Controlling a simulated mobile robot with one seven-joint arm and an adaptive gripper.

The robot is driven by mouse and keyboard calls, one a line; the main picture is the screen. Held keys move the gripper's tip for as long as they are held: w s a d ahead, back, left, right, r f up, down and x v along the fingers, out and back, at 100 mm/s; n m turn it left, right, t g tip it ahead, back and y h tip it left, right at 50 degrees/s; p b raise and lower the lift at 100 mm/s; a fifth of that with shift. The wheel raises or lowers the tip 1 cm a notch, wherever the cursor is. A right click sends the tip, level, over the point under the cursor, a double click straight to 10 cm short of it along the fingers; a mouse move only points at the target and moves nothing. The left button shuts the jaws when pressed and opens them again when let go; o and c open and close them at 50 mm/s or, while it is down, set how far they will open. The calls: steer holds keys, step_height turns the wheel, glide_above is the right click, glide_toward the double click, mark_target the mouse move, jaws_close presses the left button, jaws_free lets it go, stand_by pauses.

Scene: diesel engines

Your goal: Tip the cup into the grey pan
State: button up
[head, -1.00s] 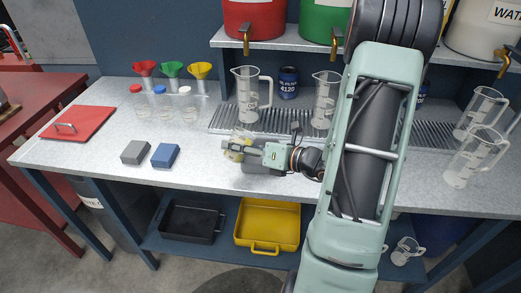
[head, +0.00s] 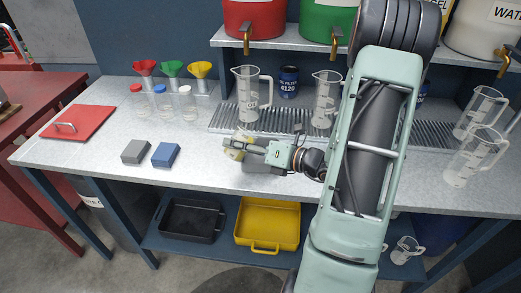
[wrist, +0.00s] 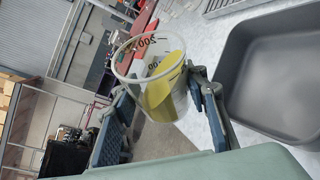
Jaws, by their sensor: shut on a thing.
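My gripper (head: 240,148) is shut on a clear measuring cup (wrist: 150,58) that holds yellow liquid (wrist: 165,88). In the head view, the cup (head: 235,154) is small and partly hidden by the fingers. In the wrist view, the liquid lies slanted in the cup, higher on the side towards the pan, so the cup looks tilted. The grey pan (wrist: 285,50) stands on the bench right of the cup in the wrist view, and its visible floor looks empty. In the head view, my gripper and wrist cover most of the pan (head: 254,167).
A grey block (head: 135,152) and a blue block (head: 165,155) lie left of my gripper. Several clear jugs, one here (head: 247,95), stand behind and to the right. Three lidded jars stand below coloured funnels. A black pan (head: 190,222) and yellow tray (head: 268,225) are underneath.

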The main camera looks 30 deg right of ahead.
mark_target(254, 140)
steer(key=shift+r+m+t+y, duration=0.2)
steer(key=shift+m+t+y, duration=0.15)
steer(key=shift+m, duration=0.45)
stand_by(0.4)
steer(key=shift+f+m+y+b, duration=0.35)
steer(key=shift+m+b, duration=0.1)
steer(key=shift+m, duration=0.25)
stand_by(0.7)
steer(key=shift+d+r+m+t+y, duration=0.15)
steer(key=shift+r+m+t+y, duration=0.3)
steer(key=shift+m, duration=0.35)
stand_by(0.8)
steer(key=shift+w+d+r+m+p, duration=0.2)
steer(key=shift+d+r+m+p, duration=0.25)
steer(key=shift+d+m+p, duration=0.45)
stand_by(0.7)
steer(key=shift+r+m+t+p, duration=0.4)
steer(key=shift+m+t+p, duration=0.2)
steer(key=shift+m+p, duration=0.45)
stand_by(0.9)
